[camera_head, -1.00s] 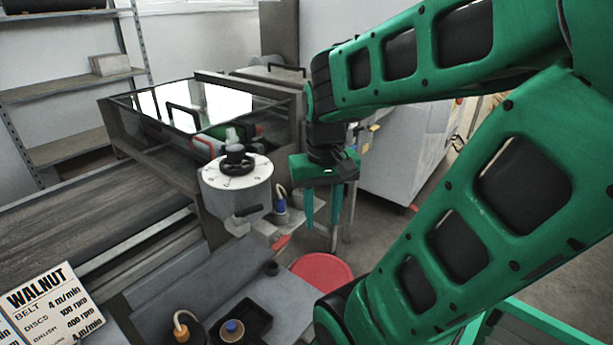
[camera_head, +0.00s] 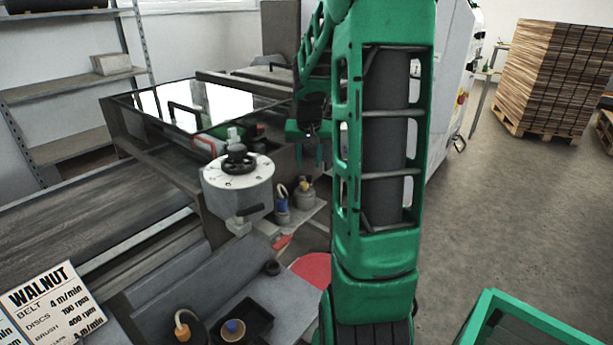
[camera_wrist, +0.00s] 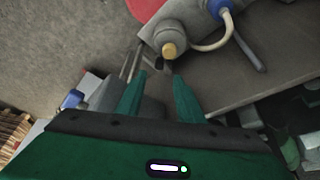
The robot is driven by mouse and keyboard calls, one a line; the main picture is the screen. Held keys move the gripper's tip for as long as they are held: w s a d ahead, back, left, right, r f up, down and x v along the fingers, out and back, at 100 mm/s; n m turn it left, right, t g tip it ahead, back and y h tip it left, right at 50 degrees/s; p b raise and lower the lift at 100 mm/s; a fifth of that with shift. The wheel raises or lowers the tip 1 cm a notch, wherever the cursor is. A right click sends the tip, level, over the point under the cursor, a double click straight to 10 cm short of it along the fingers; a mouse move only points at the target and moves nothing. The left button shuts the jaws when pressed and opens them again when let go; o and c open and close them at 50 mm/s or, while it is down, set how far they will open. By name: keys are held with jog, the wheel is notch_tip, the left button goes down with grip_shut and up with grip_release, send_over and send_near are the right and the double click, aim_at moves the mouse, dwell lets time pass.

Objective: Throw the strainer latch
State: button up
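A small grey pot (camera_head: 304,198) with a yellowish top stands on a shelf at the side of the machine, beside a blue-banded canister (camera_head: 282,212). In the wrist view a grey cylindrical body (camera_wrist: 190,35) with a tan knob lies just beyond my fingertips, with a blue-collared hose (camera_wrist: 219,8) at its side. I cannot tell for certain which part is the strainer latch. My gripper (camera_head: 310,150) is behind and above the pot in the head view, partly hidden by my arm. In the wrist view its two green fingers (camera_wrist: 155,75) are apart, with nothing held between them.
A round control housing with a black handwheel (camera_head: 238,162) stands left of my gripper. A red lever (camera_head: 282,242) and a red round lid (camera_head: 312,268) are lower down. A dark tray (camera_head: 250,312) sits in front. The floor at right is open before stacked wood (camera_head: 550,75).

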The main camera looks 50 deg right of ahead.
aim_at(309, 176)
jog(key=x, duration=0.7)
jog(key=shift+w+d+f, duration=0.1)
jog(key=shift+d+f, duration=0.05)
jog(key=shift+f, duration=0.2)
